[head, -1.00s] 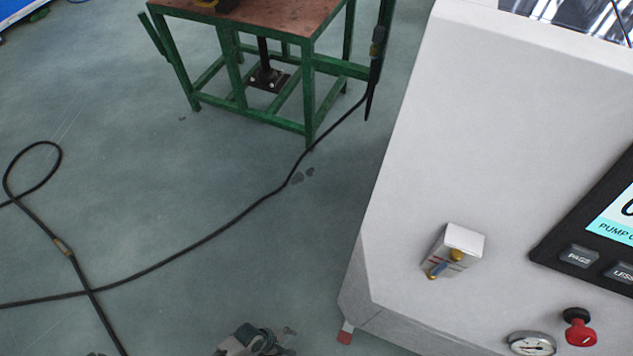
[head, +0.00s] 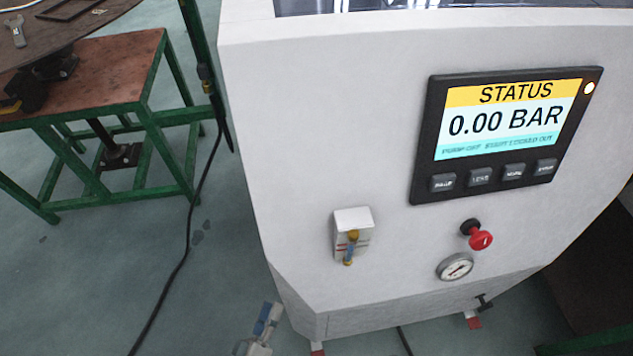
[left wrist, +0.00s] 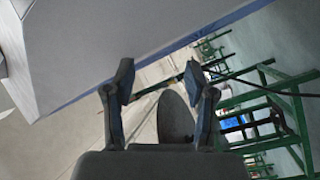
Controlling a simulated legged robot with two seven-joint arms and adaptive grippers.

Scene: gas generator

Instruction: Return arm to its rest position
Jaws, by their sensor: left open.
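My left gripper (head: 266,318) shows small at the bottom of the head view, grey with blue parts, beside the lower left corner of the white machine cabinet (head: 300,110). In the left wrist view its two fingers (left wrist: 160,72) are spread apart with nothing between them. The cabinet's pale wall (left wrist: 120,30) fills the upper left of that view, beyond the fingers. The rest of my left arm is mostly out of the head view. My right gripper is in neither view.
The cabinet front carries a screen (head: 505,118) reading 0.00 BAR, a small valve box (head: 350,232), a red knob (head: 480,240) and a gauge (head: 455,267). A green-framed table (head: 110,70) stands at left. A black cable (head: 185,250) crosses otherwise clear floor.

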